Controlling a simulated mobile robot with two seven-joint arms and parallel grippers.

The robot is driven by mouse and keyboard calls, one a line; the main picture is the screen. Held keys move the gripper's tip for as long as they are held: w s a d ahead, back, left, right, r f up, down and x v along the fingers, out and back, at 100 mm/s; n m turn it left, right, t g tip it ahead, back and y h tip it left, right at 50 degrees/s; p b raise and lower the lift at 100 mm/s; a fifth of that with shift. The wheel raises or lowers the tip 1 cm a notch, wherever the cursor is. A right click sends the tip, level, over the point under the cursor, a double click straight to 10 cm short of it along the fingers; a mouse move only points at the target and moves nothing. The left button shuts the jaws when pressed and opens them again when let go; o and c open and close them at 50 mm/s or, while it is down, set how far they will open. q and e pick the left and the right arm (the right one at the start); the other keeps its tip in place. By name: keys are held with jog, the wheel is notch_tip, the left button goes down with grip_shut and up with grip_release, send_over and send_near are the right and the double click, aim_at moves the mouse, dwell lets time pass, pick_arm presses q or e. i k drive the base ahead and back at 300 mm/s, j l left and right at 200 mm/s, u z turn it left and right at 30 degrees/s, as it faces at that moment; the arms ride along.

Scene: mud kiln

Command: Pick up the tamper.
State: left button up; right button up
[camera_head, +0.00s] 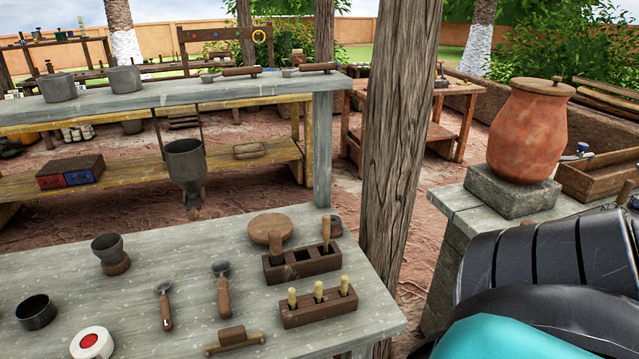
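I cannot tell for certain which thing is the tamper. A likely one is a dark, wide-topped piece with a brown lower part (110,254), upright on the grey table (190,255) at left. A small wooden block on a bar-like base (233,338) lies near the table's front edge. Two spoon-like tools with brown handles, one at left (164,303) and one at right (222,288), lie between them. My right arm shows as black and teal links at the lower right, with its gripper out of frame. My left gripper is not in view.
A dark cup (36,312) and a white roll with a red centre (92,343) are at the table's left. Two wooden holders, back (300,265) and front (318,308), bear upright handles. A wooden post (396,150) and a clay jar (527,135) stand beyond.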

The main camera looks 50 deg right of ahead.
aim_at(274, 234)
jog(key=z, duration=1.4)
